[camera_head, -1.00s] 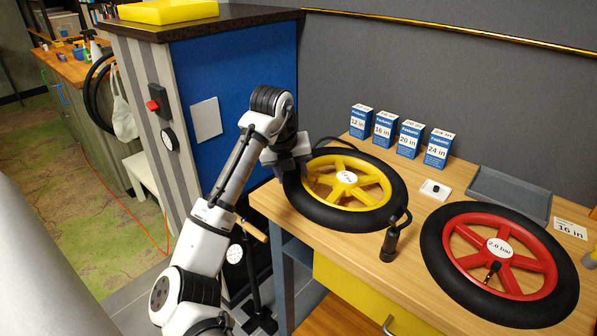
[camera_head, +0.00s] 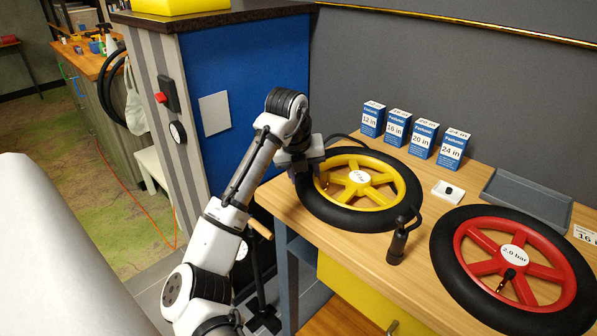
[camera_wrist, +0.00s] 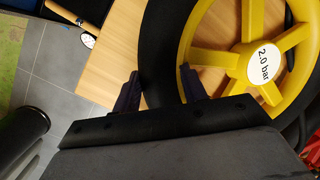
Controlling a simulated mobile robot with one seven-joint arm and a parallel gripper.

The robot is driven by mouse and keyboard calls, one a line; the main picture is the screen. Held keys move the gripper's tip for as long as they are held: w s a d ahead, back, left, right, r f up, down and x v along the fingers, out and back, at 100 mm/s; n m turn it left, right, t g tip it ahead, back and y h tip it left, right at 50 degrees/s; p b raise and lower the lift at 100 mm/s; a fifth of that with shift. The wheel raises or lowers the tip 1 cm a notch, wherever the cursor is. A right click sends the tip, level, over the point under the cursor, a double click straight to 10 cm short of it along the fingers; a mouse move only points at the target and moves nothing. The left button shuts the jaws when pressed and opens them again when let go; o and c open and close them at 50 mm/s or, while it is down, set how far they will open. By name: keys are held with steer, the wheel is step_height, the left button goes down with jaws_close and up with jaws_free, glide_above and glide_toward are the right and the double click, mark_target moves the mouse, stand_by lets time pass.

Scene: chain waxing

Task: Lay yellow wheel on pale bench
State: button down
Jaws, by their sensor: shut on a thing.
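The yellow wheel (camera_head: 386,172), with a black tyre and a "2.0 bar" hub label, is over the left part of the wooden worktop. It looks nearly flat; I cannot tell whether it is slightly raised. My gripper (camera_head: 306,170) is at the tyre's left edge, shut on it. In the wrist view, the two fingers of my gripper (camera_wrist: 158,80) straddle the tyre of the yellow wheel (camera_wrist: 225,57). A low pale bench (camera_head: 153,172) stands at the left beside the striped cabinet, partly hidden by it. Its top looks empty where visible.
A red wheel (camera_head: 537,262) lies right on the wooden worktop (camera_head: 345,246). A black handheld tool (camera_head: 397,244) stands before the yellow wheel. Blue boxes (camera_head: 423,139) and a grey tray (camera_head: 527,199) are behind. A tall blue-sided cabinet (camera_head: 245,85) stands between worktop and pale bench.

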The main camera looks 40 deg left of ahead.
steer(key=shift+f, duration=0.3)
steer(key=c, duration=0.7)
jaws_free()
steer(key=shift+r, duration=0.1)
steer(key=shift+r+p, duration=2.3)
steer(key=shift+r, duration=0.65)
